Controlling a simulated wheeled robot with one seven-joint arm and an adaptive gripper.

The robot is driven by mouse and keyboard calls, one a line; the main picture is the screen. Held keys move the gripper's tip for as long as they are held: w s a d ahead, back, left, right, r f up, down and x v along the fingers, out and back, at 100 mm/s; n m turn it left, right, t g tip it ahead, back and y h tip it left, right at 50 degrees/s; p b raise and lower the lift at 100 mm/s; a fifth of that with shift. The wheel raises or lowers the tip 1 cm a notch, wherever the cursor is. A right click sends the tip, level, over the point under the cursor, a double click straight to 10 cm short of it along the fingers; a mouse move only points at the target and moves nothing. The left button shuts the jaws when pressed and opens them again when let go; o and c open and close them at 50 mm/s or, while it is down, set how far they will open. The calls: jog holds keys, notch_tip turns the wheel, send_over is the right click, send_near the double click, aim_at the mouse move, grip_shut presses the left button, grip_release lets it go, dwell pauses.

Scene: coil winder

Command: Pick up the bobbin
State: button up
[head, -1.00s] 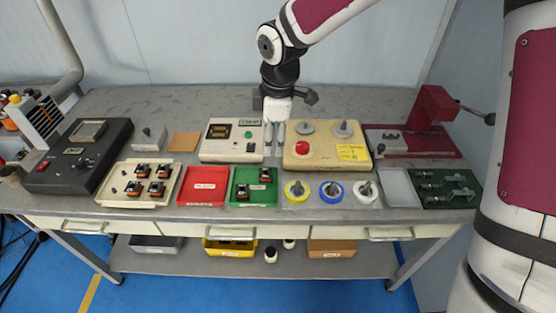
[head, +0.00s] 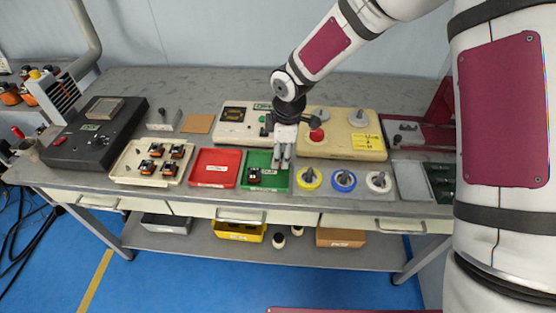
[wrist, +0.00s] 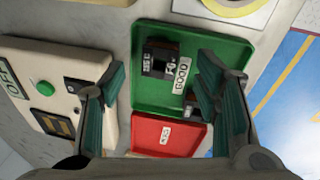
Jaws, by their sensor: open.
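Small black-and-orange wound bobbins stand in the cream tray (head: 122,172), one of them at its front (head: 147,167). Another bobbin (head: 253,175) stands in the green tray (head: 250,160). In the wrist view, dark bobbin parts (wrist: 160,47) show in the green tray (wrist: 205,50), beside its white label; I cannot tell how many. My gripper (head: 282,158) points down over the right side of the green tray, hiding part of it.
The red tray (head: 214,168) lies left of the green one. Yellow (head: 309,178), blue (head: 343,181) and white (head: 378,182) spools stand to the right. Behind are the tester box (head: 235,122) and the cream winder (head: 350,148) with a red button.

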jog(key=shift+w+a+f, duration=0.1)
jog(key=shift+f, duration=0.65)
jog(key=shift+w+a+f, duration=0.1)
jog(key=shift+f, duration=0.6)
jog(key=shift+c, duration=0.6)
jog(key=c, duration=1.1)
jog(key=shift+r, duration=0.1)
jog(key=shift+c, duration=0.2)
jog(key=shift+r, duration=0.6)
notch_tip(320, 180, up, 2)
jog(key=shift+r, duration=0.1)
jog(key=s+d, duration=0.2)
jog(key=s, duration=0.5)
jog(key=s+d+r, duration=0.1)
jog(key=s+d, duration=0.1)
jog(key=s, duration=0.6)
jog(key=shift+s+d+r, duration=0.2)
jog(key=shift+d, duration=0.1)
